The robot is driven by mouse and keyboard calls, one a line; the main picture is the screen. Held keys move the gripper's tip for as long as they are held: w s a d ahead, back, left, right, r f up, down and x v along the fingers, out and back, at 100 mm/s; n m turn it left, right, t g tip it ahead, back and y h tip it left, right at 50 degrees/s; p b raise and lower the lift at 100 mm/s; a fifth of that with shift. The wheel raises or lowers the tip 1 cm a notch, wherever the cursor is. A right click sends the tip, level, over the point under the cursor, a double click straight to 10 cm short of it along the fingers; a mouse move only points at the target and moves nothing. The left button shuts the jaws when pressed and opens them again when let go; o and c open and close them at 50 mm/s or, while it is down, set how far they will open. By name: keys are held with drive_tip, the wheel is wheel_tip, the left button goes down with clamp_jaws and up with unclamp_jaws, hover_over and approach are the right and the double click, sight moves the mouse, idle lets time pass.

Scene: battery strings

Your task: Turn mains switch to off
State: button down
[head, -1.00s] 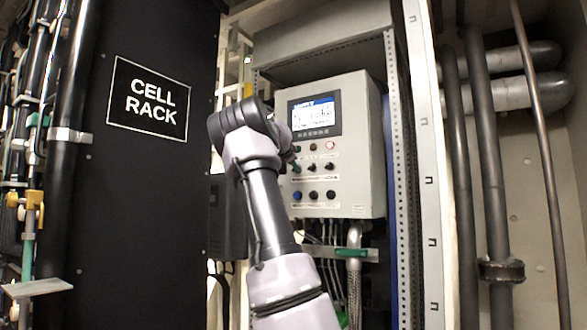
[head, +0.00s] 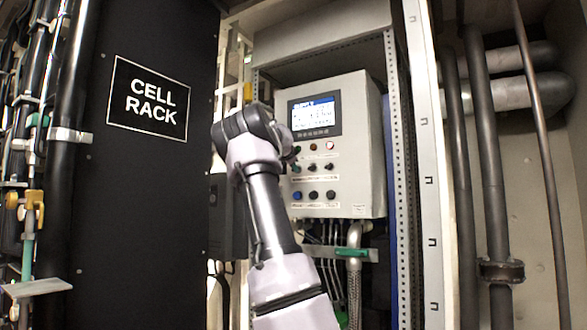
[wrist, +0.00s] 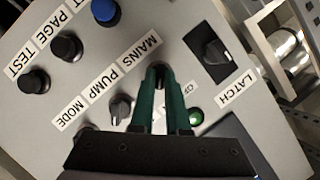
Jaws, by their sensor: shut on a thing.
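The mains switch (wrist: 159,70) is a small dark knob beside the MAINS label in the wrist view, largely covered by my fingers. My gripper (wrist: 161,76) has its two green fingers closed together on it. In the head view the grey control box (head: 362,150) carries a lit screen and rows of knobs. My arm hides the gripper and the mains switch there.
Beside the gripper in the wrist view are the PUMP MODE knob (wrist: 121,108), a green lamp (wrist: 196,117) and the LATCH switch (wrist: 214,52). The TEST button (wrist: 34,80) and a blue button (wrist: 106,12) lie farther off. The black cell rack (head: 150,200) stands left of my arm.

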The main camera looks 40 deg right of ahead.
drive_tip(key=shift+w+a+f+n+g+h, duration=0.15)
drive_tip(key=shift+n+g+h, duration=0.4)
drive_tip(key=shift+n+g, duration=1.15)
drive_tip(key=shift+w+r+n+g+h, duration=0.15)
drive_tip(key=shift+n+g+h, duration=0.55)
drive_tip(key=shift+n, duration=1.65)
drive_tip(key=shift+w+a+f+n+g+h, duration=0.1)
drive_tip(key=shift+w+n+g+h, duration=0.2)
drive_tip(key=shift+n+g, duration=1.5)
drive_tip(key=shift+n+t, duration=0.3)
drive_tip(key=shift+n, duration=0.05)
drive_tip(key=c, duration=0.9)
unclamp_jaws()
drive_tip(key=shift+a, duration=0.1)
